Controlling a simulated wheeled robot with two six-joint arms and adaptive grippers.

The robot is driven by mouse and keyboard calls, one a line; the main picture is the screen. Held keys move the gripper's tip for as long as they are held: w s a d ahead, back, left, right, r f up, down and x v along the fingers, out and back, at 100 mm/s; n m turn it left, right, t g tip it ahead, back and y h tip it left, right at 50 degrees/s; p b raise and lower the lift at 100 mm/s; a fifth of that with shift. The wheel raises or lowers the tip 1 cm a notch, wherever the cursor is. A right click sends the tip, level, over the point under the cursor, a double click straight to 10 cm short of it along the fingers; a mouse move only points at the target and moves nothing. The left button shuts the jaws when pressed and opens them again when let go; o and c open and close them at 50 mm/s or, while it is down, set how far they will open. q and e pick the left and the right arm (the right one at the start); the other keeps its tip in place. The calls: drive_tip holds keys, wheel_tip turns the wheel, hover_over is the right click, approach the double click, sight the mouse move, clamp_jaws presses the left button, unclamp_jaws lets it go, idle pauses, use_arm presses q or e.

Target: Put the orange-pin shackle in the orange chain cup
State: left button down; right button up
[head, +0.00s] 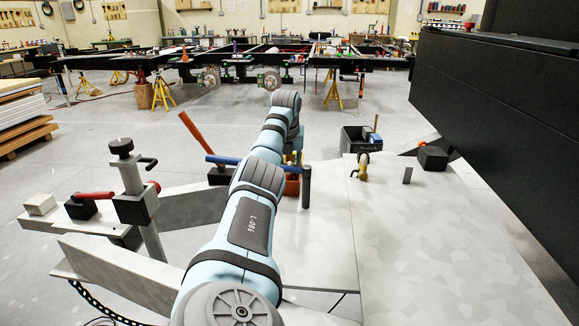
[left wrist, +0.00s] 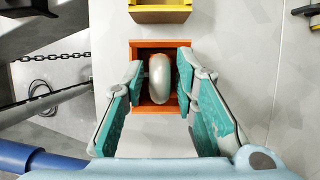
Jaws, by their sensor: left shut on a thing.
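The orange chain cup (left wrist: 165,45) is a square, open-topped box in the left wrist view. Part of it also shows behind my arm in the head view (head: 292,187). My left gripper (left wrist: 161,68) is over the cup, its teal fingers on either side of a rounded silver shackle (left wrist: 160,80). The gripper is shut on this shackle. The shackle appears within the cup's outline; I cannot tell whether it touches the bottom. My right gripper is in neither view.
A yellow cup (left wrist: 160,15) stands just beyond the orange one. A blue bar (left wrist: 35,160) and a chain (left wrist: 50,58) are at the left. In the head view, a jack post (head: 137,195) stands left, a black bin (head: 357,140) behind, and a large black panel (head: 500,110) right.

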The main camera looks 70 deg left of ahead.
use_arm(q)
drive_tip(key=c, duration=1.3)
unclamp_jaws()
drive_tip(key=shift+r, duration=0.5)
drive_tip(key=p+v, duration=0.3)
drive_tip(key=v, duration=0.8)
drive_tip(key=shift+d+p, duration=0.2)
drive_tip(key=shift+p, duration=0.2)
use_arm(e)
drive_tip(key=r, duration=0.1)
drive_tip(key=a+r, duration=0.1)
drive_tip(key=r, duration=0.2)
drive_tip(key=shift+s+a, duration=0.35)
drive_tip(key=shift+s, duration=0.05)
use_arm(q)
drive_tip(key=shift+s+r, duration=0.1)
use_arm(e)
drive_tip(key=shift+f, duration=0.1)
